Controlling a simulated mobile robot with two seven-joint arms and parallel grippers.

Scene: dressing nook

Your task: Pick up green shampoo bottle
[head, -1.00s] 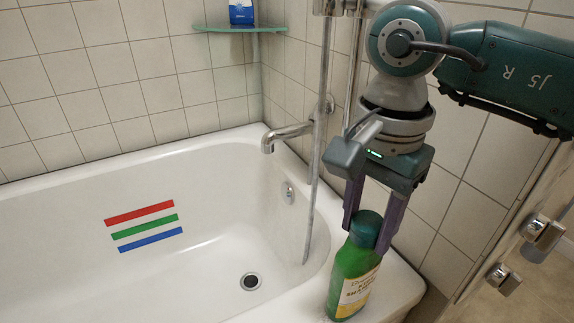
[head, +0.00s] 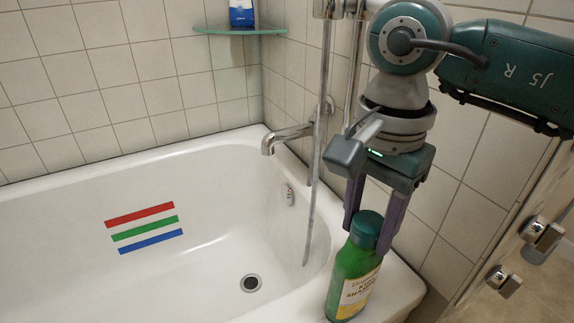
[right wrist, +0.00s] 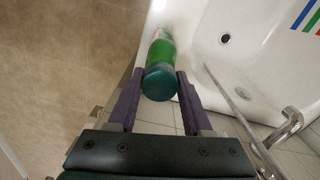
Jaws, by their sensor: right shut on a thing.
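The green shampoo bottle (head: 353,278) is upright at the near right rim of the white bathtub (head: 400,290). It has a dark teal cap and a pale label. My right gripper (head: 366,236) points down from above and is shut on the bottle at its cap, one purple finger on each side. In the right wrist view the cap (right wrist: 160,84) lies between the fingers, with the green body beyond it. Whether the bottle's base touches the rim is hard to tell. My left gripper is not in view.
A chrome spout (head: 285,138) and a hanging shower hose (head: 318,150) are left of my right arm. A glass corner shelf (head: 240,31) holds a blue bottle (head: 241,12). Chrome fittings (head: 540,240) are at the right.

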